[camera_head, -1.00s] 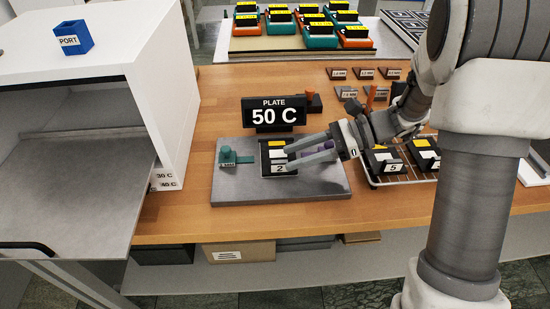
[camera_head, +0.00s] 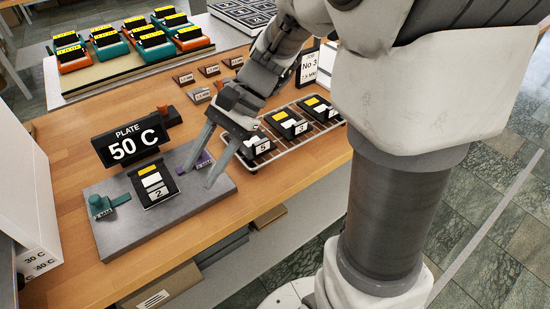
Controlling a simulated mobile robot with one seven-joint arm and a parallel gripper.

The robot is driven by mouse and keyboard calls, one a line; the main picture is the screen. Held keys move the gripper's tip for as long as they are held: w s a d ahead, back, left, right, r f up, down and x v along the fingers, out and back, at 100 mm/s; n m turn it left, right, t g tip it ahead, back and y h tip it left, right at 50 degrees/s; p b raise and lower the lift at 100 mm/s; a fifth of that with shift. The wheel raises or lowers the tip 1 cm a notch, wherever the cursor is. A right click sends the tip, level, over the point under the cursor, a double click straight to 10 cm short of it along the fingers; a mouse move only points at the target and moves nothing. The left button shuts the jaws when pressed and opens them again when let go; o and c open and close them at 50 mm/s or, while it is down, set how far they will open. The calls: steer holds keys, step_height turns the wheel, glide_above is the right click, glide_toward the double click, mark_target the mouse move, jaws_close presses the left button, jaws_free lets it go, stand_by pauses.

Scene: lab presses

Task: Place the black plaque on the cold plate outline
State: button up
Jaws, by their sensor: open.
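A black block numbered 2 (camera_head: 154,184), with a yellow top label and white panels, stands on a grey metal plate (camera_head: 125,228). A black sign reading PLATE 50 C (camera_head: 131,139) stands behind the plate. I cannot tell which black piece is the plaque, and I see no marked cold plate outline. My gripper (camera_head: 198,178) is open and empty. Its two long grey fingers point down over the plate's right part, to the right of block 2 and apart from it. A small purple piece (camera_head: 203,160) shows between the fingers.
A teal piece (camera_head: 101,205) sits at the plate's left. A wire rack (camera_head: 283,146) with several black blocks lies to the right. Small dark labelled wedges (camera_head: 208,70) stand behind. Orange and teal units (camera_head: 150,43) fill a back board. A white cabinet is at the left edge.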

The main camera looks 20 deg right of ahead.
steer(key=s+d+r+n+t+h, duration=0.5)
steer(key=s+d+n+t+h, duration=0.3)
steer(key=d+n, duration=0.1)
steer(key=shift+s+d+n, duration=0.25)
steer(key=shift+d+n, duration=0.05)
steer(key=shift+d, duration=0.35)
steer(key=shift+r, duration=0.2)
step_height(320, 180, up, 11)
steer(key=p, duration=1.1)
